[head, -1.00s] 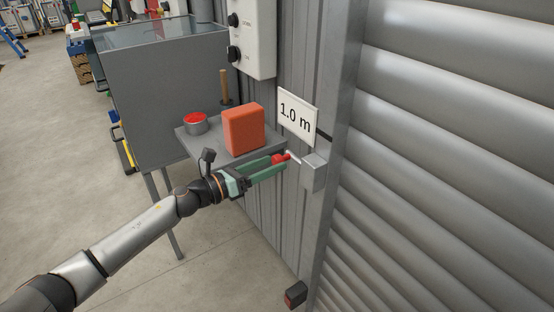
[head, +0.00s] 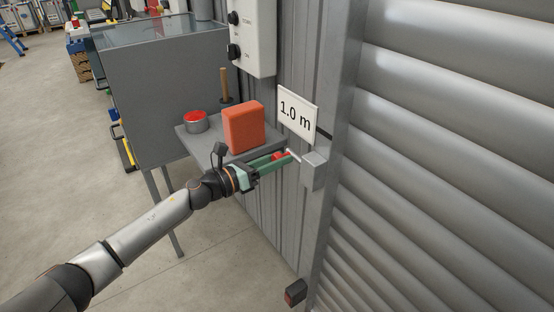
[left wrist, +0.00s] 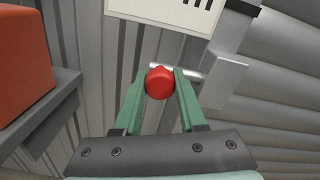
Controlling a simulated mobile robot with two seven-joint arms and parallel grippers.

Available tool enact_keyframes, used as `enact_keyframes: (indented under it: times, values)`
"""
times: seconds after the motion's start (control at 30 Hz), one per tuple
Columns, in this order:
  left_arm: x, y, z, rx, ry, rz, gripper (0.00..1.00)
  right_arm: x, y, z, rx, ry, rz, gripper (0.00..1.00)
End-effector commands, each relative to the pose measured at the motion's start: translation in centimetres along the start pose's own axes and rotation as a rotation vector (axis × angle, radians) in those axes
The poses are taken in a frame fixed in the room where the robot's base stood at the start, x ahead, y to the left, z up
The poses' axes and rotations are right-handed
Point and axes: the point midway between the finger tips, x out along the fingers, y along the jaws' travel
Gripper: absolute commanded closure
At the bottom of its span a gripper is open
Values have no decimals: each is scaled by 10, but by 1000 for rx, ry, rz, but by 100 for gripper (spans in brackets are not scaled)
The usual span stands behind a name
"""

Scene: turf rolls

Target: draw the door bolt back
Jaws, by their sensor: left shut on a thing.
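The door bolt's red knob (left wrist: 160,83) sits between the green fingers of my left gripper (left wrist: 160,90) in the left wrist view. The gripper is shut on it. In the head view my left gripper (head: 280,159) reaches in from the left, and the red knob (head: 278,155) shows partly behind its fingers. The pale bolt rod (head: 293,155) runs from near the knob to the grey metal housing (head: 314,168) on the door frame. It also shows in the left wrist view (left wrist: 190,72), meeting the housing (left wrist: 226,80). My right gripper is out of view.
A grey shelf (head: 190,139) left of the bolt carries an orange-red block (head: 243,127) and a round tin with a red top (head: 196,121). A "1.0 m" sign (head: 297,114) hangs above the bolt. The ribbed shutter (head: 450,150) fills the right side.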

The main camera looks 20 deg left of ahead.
Motion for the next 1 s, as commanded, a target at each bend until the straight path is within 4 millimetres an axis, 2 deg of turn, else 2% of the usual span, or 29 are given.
enact_keyframes:
  times: [0.03,0.2,1.0]
  values:
    - [0,0,0,0,0,0,81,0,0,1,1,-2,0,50]
    - [0,0,0,0,0,0,100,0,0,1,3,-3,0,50]
    - [0,0,0,0,1,0,100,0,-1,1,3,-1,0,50]
